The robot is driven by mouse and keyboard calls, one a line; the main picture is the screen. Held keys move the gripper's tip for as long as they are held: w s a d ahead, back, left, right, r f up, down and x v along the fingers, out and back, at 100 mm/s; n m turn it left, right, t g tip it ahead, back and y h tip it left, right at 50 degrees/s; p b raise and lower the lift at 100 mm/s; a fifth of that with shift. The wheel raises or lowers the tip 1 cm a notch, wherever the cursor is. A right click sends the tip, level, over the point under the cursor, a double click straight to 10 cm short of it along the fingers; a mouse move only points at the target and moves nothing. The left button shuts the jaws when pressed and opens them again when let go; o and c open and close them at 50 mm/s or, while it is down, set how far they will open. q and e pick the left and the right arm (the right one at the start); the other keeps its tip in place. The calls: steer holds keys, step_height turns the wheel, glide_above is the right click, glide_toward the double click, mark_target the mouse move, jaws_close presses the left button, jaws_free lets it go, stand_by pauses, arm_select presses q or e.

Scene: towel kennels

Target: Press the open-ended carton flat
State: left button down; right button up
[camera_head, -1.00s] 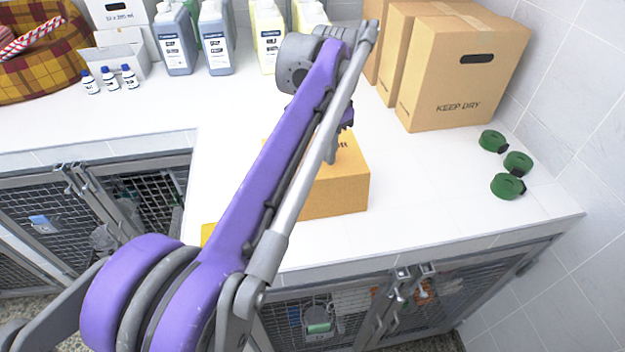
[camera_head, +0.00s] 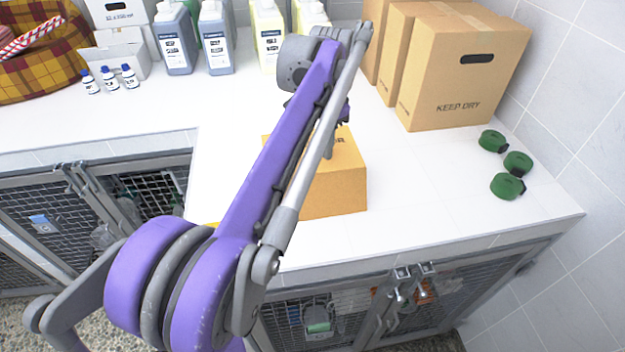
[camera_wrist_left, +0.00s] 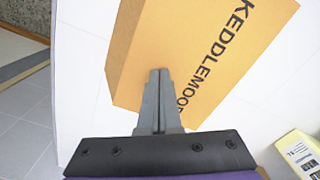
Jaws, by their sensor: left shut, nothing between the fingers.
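The orange-brown carton (camera_head: 338,190) stands on the white counter, partly hidden behind my left arm in the head view. It still has height, with a front face and a top face showing. In the left wrist view the carton (camera_wrist_left: 190,50) shows a printed face reading "KEDDLEMOOR". My left gripper (camera_wrist_left: 158,72) is shut and empty, its fingertips over that printed face. In the head view my left gripper (camera_head: 328,152) points down at the carton's top; whether it touches is unclear. The carton's ends are not clearly visible. My right gripper is not in view.
Brown "KEEP DRY" cartons (camera_head: 450,90) stand at the back right. Green rolls (camera_head: 507,186) lie near the right edge. Jugs (camera_head: 215,40), small bottles (camera_head: 110,78) and a plaid basket (camera_head: 35,60) are at the back left. Mesh kennel doors (camera_head: 330,310) are below.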

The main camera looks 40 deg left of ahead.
arm_select(q)
steer(key=shift+w+a+f, duration=0.25)
steer(key=shift+a+f, duration=0.05)
steer(key=shift+f, duration=0.3)
steer(key=shift+a, duration=0.1)
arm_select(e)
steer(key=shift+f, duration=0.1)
arm_select(q)
steer(key=shift+w+a, duration=0.1)
steer(key=shift+w, duration=0.05)
steer(key=shift+r, duration=0.15)
step_height(320, 180, up, 7)
steer(key=p, duration=0.3)
steer(key=shift+f+p, duration=0.2)
steer(key=shift+p, duration=0.2)
steer(key=shift+w+r+p, duration=0.1)
steer(key=shift+r+p, duration=0.25)
steer(key=shift+r, duration=0.25)
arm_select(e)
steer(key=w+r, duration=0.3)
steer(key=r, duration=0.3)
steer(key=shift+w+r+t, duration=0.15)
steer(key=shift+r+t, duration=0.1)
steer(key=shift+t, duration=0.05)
arm_select(q)
steer(key=shift+s, duration=0.2)
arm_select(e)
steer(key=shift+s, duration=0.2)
